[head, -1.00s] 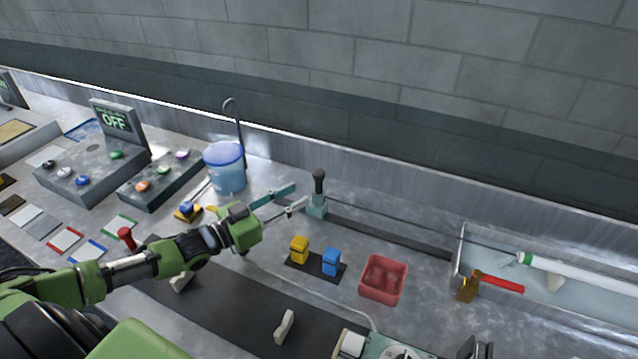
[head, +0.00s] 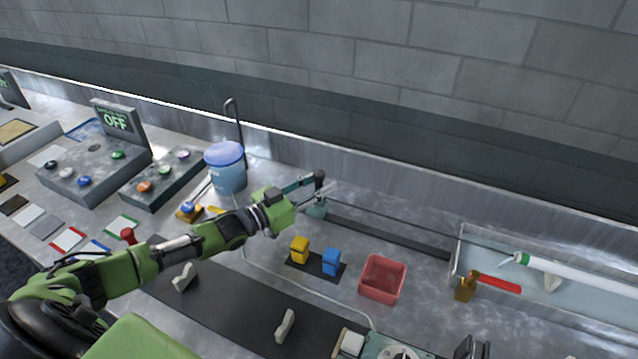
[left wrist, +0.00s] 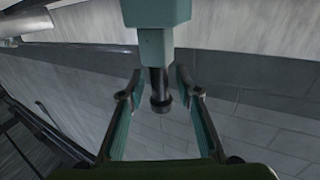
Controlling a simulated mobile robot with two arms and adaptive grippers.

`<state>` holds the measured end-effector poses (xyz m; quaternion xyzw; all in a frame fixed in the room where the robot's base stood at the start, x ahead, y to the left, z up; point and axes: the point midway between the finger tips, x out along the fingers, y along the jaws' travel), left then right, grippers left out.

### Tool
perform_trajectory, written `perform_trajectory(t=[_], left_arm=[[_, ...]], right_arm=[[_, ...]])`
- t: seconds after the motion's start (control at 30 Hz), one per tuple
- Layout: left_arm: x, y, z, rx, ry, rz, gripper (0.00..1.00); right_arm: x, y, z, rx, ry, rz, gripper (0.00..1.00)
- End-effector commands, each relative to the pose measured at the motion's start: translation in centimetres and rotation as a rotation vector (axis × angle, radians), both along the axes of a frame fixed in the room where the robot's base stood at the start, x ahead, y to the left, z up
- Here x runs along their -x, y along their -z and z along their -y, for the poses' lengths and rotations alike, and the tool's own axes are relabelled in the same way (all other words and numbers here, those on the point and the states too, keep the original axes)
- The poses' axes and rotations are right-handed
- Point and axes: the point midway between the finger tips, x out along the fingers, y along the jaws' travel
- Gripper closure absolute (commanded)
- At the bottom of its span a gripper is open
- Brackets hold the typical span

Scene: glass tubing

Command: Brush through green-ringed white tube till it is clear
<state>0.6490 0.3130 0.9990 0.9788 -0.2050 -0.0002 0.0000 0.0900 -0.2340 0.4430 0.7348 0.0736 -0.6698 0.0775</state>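The white tube (head: 585,278) with a green ring (head: 526,260) lies at the right over a grey tray. A thin dark rod (head: 420,236) runs from near the tube's ringed end left to a teal block (head: 317,210) with an upright black handle (head: 319,176). My left gripper (head: 318,190) is at this handle. In the left wrist view, the fingers of my left gripper (left wrist: 160,92) stand open on both sides of the black knob (left wrist: 160,105), with gaps visible. The tube's inside is hidden. A dark part at the bottom edge may be my right gripper (head: 474,349).
A red bin (head: 383,279), a yellow block (head: 299,249) and a blue block (head: 331,262) stand in front of the rod. A red-handled hammer (head: 495,282) leans at the tray (head: 458,250). A blue bucket (head: 226,170) and button panels (head: 90,172) are left.

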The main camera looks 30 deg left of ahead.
Motion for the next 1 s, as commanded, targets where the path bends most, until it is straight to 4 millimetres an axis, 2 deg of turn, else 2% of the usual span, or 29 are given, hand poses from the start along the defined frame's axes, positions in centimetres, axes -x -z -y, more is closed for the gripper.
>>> perform_trajectory(t=[0.07, 0.17, 0.2, 0.37, 0.6, 0.7, 1.0], left_arm=[[0.0, 0.0, 0.0, 0.000, 0.000, 0.000, 0.71], [0.0, 0.0, 0.0, 0.000, 0.000, 0.000, 0.97], [0.0, 0.0, 0.0, 0.000, 0.000, 0.000, 1.00], [0.0, 0.0, 0.1, 0.001, 0.000, 0.001, 1.00], [-0.2, -0.2, 3.8, 0.006, 0.002, 0.001, 1.00], [-0.2, -0.1, 4.6, 0.003, 0.001, 0.000, 1.00], [-0.2, 0.0, 4.8, 0.000, 0.000, -0.001, 1.00]], right_arm=[[0.0, 0.0, 0.1, 0.001, -0.001, -0.001, 0.60], [0.0, 0.0, 0.2, 0.002, -0.002, -0.001, 0.60], [0.0, 0.0, 0.2, 0.003, -0.002, 0.000, 0.60], [0.1, -0.1, 0.3, 0.004, -0.002, -0.001, 0.60], [0.1, -1.3, 0.2, 0.003, -0.002, -0.002, 0.60], [0.1, -1.4, 0.2, 0.003, -0.002, -0.002, 0.60], [0.1, -1.4, 0.2, 0.003, -0.002, -0.002, 0.60]])
